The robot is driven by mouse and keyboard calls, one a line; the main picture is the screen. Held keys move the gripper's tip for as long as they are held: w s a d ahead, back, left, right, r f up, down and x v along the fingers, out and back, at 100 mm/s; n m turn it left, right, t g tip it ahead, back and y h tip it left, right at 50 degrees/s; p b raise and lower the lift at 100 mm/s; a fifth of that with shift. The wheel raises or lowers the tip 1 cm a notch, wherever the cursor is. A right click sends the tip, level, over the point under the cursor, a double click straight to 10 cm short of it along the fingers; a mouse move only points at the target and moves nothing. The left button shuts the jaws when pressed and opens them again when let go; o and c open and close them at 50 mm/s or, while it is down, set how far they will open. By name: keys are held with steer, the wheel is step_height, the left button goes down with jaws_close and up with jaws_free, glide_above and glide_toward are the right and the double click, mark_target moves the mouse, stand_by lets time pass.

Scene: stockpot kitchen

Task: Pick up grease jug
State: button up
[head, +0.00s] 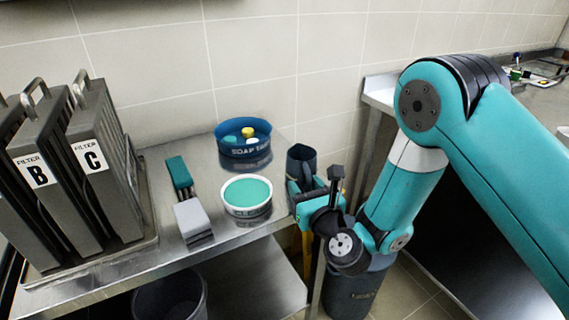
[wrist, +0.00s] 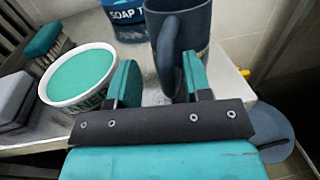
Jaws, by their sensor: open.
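The grease jug, a dark blue-grey jug (head: 301,158), stands upright near the right end of the steel table. In the wrist view the jug (wrist: 199,22) is just beyond the fingertips, with its loop handle (wrist: 167,52) toward me. My gripper (wrist: 158,78) is open, with teal finger pads. The handle shows between the fingers, nearer the right one; I cannot tell whether they touch. In the head view my gripper (head: 304,192) is in front of the jug and hides its lower part.
A white tub with teal contents (head: 247,193) stands close left of my gripper. A blue soap tub (head: 244,151) is behind it. A teal brush (head: 179,171) and a grey block-like brush (head: 190,216) lie left. Filters (head: 100,160) stand at the far left. The table edge is close right.

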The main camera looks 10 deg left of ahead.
steer(key=shift+w+r, duration=0.25)
steer(key=shift+w, duration=0.5)
steer(key=shift+w+d+f, duration=0.2)
steer(key=shift+w+d, duration=0.1)
steer(key=shift+d, duration=0.1)
steer(key=shift+a, duration=0.1)
steer(key=shift+s+a, duration=0.1)
steer(key=shift+a, duration=0.15)
steer(key=c, duration=0.3)
steer(key=shift+a, duration=0.15)
jaws_close()
steer(key=shift+r, duration=0.1)
